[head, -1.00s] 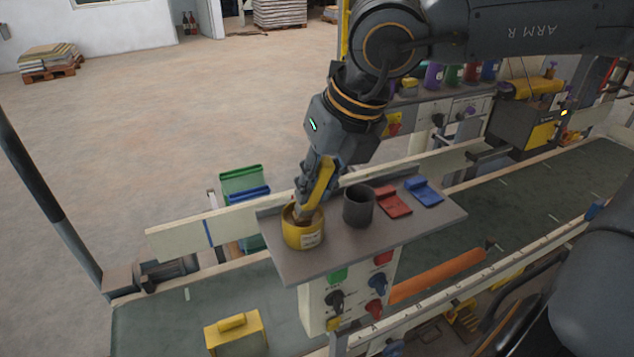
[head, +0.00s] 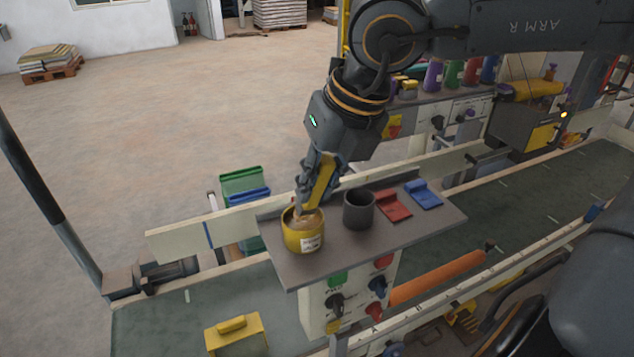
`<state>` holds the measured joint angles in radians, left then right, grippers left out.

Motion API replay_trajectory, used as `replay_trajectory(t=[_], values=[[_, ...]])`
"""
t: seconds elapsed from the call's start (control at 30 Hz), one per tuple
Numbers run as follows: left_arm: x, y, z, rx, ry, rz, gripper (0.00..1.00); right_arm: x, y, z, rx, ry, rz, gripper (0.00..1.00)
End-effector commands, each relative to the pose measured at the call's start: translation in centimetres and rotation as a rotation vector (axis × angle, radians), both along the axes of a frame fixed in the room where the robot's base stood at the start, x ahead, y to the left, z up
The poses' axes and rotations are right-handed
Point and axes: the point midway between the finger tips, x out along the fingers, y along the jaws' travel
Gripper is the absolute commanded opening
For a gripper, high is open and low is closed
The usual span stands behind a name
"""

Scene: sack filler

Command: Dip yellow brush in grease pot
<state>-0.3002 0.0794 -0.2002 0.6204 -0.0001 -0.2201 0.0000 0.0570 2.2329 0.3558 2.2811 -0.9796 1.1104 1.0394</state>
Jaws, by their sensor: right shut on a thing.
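The yellow grease pot (head: 303,238) with a white label stands at the left end of a grey shelf (head: 345,260). Brown grease shows inside its rim. My right gripper (head: 305,205) points down right over the pot, its fingertips at the pot's opening. It is shut on the yellow brush (head: 321,182), whose yellow part shows along the fingers. The brush's lower end is at or inside the pot; how deep I cannot tell. My left gripper is not in view.
A dark grey cup (head: 359,209) stands just right of the pot. A red brush-like piece (head: 393,205) and a blue one (head: 424,194) lie further right on the shelf. A control box with knobs (head: 350,295) sits below, above the green conveyor (head: 190,325).

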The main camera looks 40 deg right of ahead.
Motion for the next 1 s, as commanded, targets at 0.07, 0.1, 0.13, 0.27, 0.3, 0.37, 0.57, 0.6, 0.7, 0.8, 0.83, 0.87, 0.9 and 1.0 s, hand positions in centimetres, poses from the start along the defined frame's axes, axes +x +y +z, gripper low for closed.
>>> replay_trajectory(t=[0.07,0.1,0.13,0.27,0.3,0.37,0.57,0.6,0.7,0.8,0.83,0.87,0.9,1.0], values=[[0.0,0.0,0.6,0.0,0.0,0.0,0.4,0.1,0.0,1.0,0.0,-0.004,0.001,0.0],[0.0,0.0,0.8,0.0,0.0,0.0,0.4,0.1,0.0,1.4,0.001,-0.005,0.001,0.0],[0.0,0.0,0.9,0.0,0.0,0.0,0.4,0.1,0.0,1.7,0.001,-0.005,0.001,0.0],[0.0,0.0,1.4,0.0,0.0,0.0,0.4,0.1,0.0,2.7,0.001,-0.008,0.001,0.0],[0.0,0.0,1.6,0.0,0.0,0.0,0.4,0.1,0.0,3.1,0.0,-0.007,0.0,0.0],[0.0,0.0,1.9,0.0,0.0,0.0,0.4,0.1,0.0,3.5,0.0,-0.007,0.0,0.0],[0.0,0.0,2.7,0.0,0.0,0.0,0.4,0.2,0.0,5.2,0.0,-0.008,0.0,0.0],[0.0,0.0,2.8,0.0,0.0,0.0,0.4,0.1,0.0,5.4,0.0,-0.008,0.001,0.0],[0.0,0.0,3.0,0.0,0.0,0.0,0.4,0.1,0.0,5.9,0.001,-0.008,0.001,0.0],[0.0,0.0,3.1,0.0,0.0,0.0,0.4,0.1,0.0,6.0,0.001,-0.007,0.001,0.0],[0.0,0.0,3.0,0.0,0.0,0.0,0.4,0.1,0.0,6.0,0.001,-0.007,0.001,0.0],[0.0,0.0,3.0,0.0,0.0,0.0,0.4,0.1,0.0,6.0,0.001,-0.007,0.001,0.0],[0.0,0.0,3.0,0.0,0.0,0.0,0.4,0.1,0.0,5.9,0.001,-0.007,0.001,0.0],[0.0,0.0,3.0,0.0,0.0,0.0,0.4,0.1,0.0,5.9,0.001,-0.008,0.001,0.0]])
